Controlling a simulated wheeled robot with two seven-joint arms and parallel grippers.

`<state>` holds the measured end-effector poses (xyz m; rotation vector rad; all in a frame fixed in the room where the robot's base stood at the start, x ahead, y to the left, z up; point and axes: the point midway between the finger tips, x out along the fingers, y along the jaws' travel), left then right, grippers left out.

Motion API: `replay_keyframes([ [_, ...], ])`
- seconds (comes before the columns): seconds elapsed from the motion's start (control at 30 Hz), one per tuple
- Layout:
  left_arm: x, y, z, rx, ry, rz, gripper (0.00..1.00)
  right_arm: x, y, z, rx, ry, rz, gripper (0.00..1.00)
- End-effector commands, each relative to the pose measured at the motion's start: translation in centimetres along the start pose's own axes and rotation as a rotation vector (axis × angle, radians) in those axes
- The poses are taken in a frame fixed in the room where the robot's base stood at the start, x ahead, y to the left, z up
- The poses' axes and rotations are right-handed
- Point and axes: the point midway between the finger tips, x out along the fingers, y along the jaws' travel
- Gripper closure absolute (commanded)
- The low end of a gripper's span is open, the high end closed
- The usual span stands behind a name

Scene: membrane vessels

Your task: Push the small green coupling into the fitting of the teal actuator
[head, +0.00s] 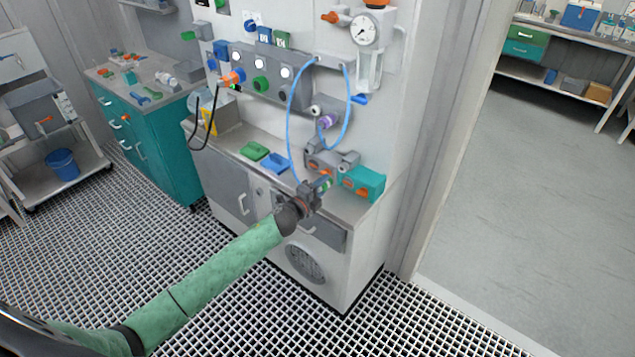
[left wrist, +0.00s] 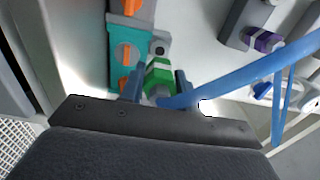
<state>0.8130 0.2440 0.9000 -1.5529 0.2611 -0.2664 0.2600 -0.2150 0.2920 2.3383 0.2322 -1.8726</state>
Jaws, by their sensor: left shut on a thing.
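The teal actuator (head: 371,180) with orange parts sits on the right end of the counter. It also shows in the left wrist view (left wrist: 115,42), with its grey fitting (left wrist: 159,47), which has a dark round opening, at its right side. My left gripper (head: 322,186) is shut on the small green coupling (left wrist: 158,76), which carries a blue hose (left wrist: 235,80). The coupling points at the fitting, its front end close to it. I cannot tell whether they touch. The coupling shows only as a small green patch in the head view (head: 326,184). My right gripper is out of view.
A purple-ringed port (head: 327,122) is on the wall above. A gauge (head: 365,31) hangs higher up.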

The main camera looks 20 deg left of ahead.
Motion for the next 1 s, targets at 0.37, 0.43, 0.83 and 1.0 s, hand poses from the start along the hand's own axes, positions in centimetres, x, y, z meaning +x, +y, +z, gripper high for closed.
replay_keyframes([
  [0.37, -0.2, 0.2, -0.2, -0.002, 0.013, 0.007, 1.0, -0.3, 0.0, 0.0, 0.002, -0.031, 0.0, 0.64],
  [0.43, -0.2, 0.2, -0.2, -0.002, 0.013, 0.007, 1.0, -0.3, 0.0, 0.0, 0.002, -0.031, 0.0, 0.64],
  [0.83, 1.1, 0.2, -0.2, -0.003, 0.013, 0.005, 1.0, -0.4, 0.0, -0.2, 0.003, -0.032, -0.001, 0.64],
  [1.0, 2.5, 0.2, -0.2, -0.003, 0.013, 0.005, 1.0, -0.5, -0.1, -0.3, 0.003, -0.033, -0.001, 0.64],
])
